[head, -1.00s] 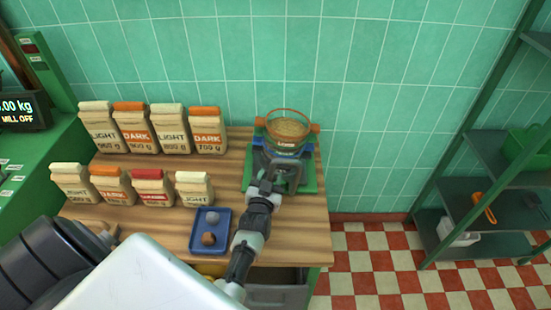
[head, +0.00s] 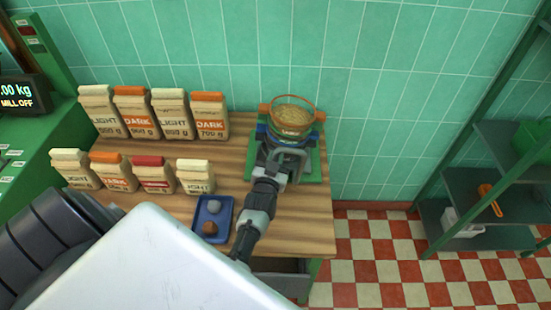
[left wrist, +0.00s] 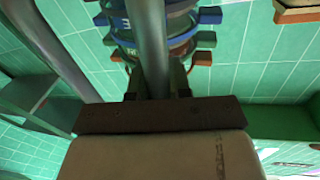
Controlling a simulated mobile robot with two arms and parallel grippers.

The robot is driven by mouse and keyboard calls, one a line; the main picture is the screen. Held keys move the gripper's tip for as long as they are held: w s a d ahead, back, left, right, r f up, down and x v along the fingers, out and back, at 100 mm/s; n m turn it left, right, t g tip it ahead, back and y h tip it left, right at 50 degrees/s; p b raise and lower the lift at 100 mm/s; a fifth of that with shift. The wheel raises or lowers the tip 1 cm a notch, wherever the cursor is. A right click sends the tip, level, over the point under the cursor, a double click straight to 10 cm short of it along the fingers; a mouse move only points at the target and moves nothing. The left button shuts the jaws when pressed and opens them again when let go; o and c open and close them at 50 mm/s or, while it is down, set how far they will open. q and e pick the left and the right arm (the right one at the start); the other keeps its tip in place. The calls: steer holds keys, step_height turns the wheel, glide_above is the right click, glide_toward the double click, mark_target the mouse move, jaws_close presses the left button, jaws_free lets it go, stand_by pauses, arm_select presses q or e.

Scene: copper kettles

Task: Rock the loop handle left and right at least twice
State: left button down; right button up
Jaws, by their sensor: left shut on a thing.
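The grey loop handle (head: 291,158) sits at the front of a round sieve stack (head: 292,118) with an orange rim and grain-like contents. The stack stands on a green base (head: 313,165) at the right end of the wooden counter. My left gripper (head: 274,163) is shut on the loop handle in front of the stack. In the left wrist view the handle's grey bar (left wrist: 150,45) runs up from between the fingers (left wrist: 158,85), with blue and orange lugs of the stack behind it. The fingertips are partly hidden in the head view. My right gripper is not in view.
Two rows of labelled bags (head: 150,118) stand on the left of the counter (head: 240,150). A blue tray (head: 228,222) with a grey and a brown lump lies close to my left arm. A dark shelf rack (head: 470,190) stands at right, beyond open checkered floor.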

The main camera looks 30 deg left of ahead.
arm_select(q)
steer(key=shift+s+a+f, duration=0.1)
steer(key=shift+a+f, duration=0.05)
steer(key=shift+a, duration=0.05)
steer(key=shift+s+a+f+n+b, duration=0.1)
steer(key=shift+s+a+n+b, duration=0.2)
steer(key=shift+n, duration=0.4)
steer(key=shift+a, duration=0.1)
steer(key=c, duration=1.4)
jaws_free()
steer(key=o, duration=0.3)
steer(key=shift+w, duration=0.2)
steer(key=shift+o, duration=0.2)
steer(key=shift+s+p, duration=0.3)
steer(key=shift+s, duration=0.2)
steer(key=p+v, duration=0.3)
steer(key=v, duration=0.7)
steer(key=shift+f+p, duration=0.15)
steer(key=shift+p, duration=0.2)
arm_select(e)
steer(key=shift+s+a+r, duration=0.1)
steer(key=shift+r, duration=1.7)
arm_select(q)
steer(key=shift+w, duration=0.15)
